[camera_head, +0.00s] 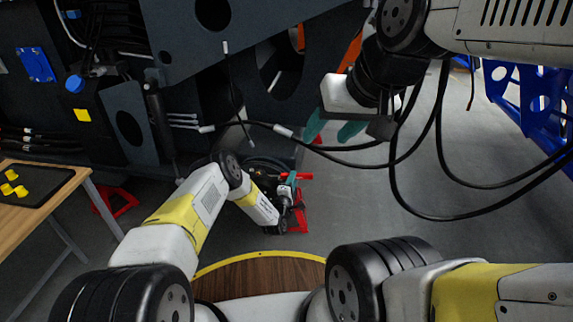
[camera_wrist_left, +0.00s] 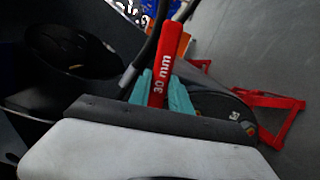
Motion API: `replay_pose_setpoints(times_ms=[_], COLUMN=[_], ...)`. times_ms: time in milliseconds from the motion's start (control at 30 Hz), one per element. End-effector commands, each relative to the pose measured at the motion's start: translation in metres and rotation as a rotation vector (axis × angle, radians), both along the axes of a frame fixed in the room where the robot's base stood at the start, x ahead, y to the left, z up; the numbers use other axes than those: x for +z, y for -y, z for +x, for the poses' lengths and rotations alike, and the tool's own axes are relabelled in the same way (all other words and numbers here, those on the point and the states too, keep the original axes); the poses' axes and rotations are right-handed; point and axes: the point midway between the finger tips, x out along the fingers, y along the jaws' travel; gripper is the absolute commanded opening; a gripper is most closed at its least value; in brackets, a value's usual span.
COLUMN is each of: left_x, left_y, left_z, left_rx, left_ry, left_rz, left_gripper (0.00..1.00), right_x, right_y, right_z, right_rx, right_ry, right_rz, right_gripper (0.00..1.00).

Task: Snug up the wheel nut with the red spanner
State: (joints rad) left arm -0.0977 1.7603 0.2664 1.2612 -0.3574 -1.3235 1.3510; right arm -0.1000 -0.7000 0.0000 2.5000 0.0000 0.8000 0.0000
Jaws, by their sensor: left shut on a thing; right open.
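The red spanner (camera_head: 303,176) is low in the middle of the head view, beside the dark chassis. It also shows in the left wrist view (camera_wrist_left: 166,65), its handle marked "30 mm". My left gripper (camera_head: 290,182) is shut on the spanner; its teal fingers close around the handle in the wrist view (camera_wrist_left: 177,96). A dark round part (camera_wrist_left: 70,50) stands to the left of the spanner there. I cannot make out the wheel nut or whether the spanner's head touches it. My right gripper (camera_head: 332,128) is open and empty, higher up and nearer the camera.
A red stand (camera_head: 300,214) is on the floor by my left gripper. Black cables (camera_head: 350,163) hang across the middle. A wooden table (camera_head: 22,222) with a black tray of yellow pieces is at the left. A blue frame (camera_head: 532,105) stands at the right.

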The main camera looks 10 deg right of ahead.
Motion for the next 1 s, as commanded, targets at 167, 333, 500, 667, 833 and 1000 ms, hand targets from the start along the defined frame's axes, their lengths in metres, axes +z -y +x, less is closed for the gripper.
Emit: replay_pose_setpoints(times_ms=[167,333,500,667,833,1000], left_x=[-0.012,-0.020,-0.021,-0.021,-0.028,-0.040], left_y=[0.002,0.002,0.002,0.002,0.001,0.001], left_z=[0.000,0.000,0.000,0.000,0.000,0.000], left_rx=[-0.001,0.000,0.000,0.000,0.000,0.000], left_ry=[0.025,0.042,0.044,0.044,0.056,0.079], left_rz=[0.073,0.122,0.130,0.130,0.168,0.237], left_gripper=[0.00,0.00,0.00,0.00,0.00,0.00], right_x=[0.000,0.000,0.000,0.000,0.000,0.000], right_y=[0.000,0.000,0.000,0.000,0.000,0.000], right_z=[0.000,0.000,0.000,0.000,0.000,0.000], right_rx=[0.000,0.000,0.000,0.000,0.000,0.000], right_ry=[0.000,0.000,0.000,0.000,0.000,0.000], right_rz=[0.000,0.000,0.000,0.000,0.000,0.000], right_gripper=[0.52,0.52,0.52,0.52,0.52,0.52])
